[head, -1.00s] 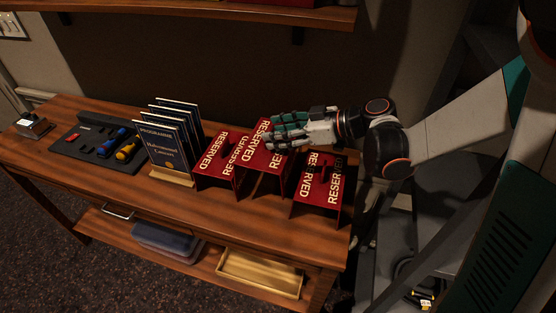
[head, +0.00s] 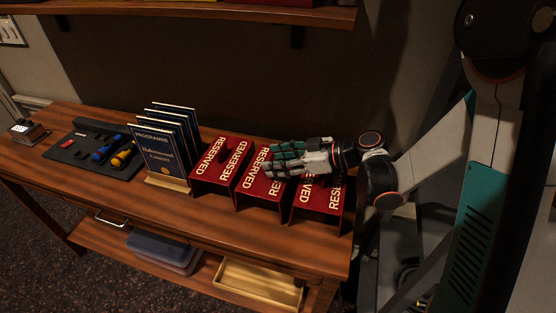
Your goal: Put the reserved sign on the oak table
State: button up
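Three red tent-shaped reserved signs with pale lettering stand in a row on the right part of a brown wooden table (head: 105,197). They are the left sign (head: 217,165), the middle sign (head: 255,188) and the right sign (head: 318,204). My gripper (head: 276,162) reaches in from the right, over the top of the middle sign, and hides part of it. My wrist passes above the right sign and hides its upper part. The fingers look close to or touching the middle sign, but whether they grip it is not clear. No other table shows.
Blue programmes (head: 161,148) stand in a wooden holder left of the signs. A black tray (head: 75,158) with tools lies further left, then a small device (head: 27,131). A wall shelf (head: 180,10) hangs above.

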jog(key=shift+o, duration=1.4)
jog(key=p+v, duration=0.2)
jog(key=v, duration=0.5)
jog(key=shift+s+d+r, duration=0.1)
jog(key=shift+d, duration=0.15)
jog(key=shift+s+a+r+m+h, duration=0.1)
jog(key=shift+s+r+m+h, duration=0.15)
jog(key=shift+r+m+h, duration=0.2)
jog(key=s+d+r+m+t+h, duration=0.1)
jog(key=s+d+r+m+h, duration=0.2)
jog(key=s+d+m+h, duration=0.2)
jog(key=s+d+r+m+t+h, duration=0.1)
jog(key=s+d+r+m+h, duration=0.3)
jog(key=s, duration=0.8)
jog(key=d+m+h, duration=0.1)
jog(key=m+h, duration=0.1)
jog(key=m, duration=0.1)
jog(key=shift+s+m, duration=0.2)
jog(key=shift+m, duration=0.15)
jog(key=shift+r+h, duration=0.1)
jog(key=shift+h, duration=0.15)
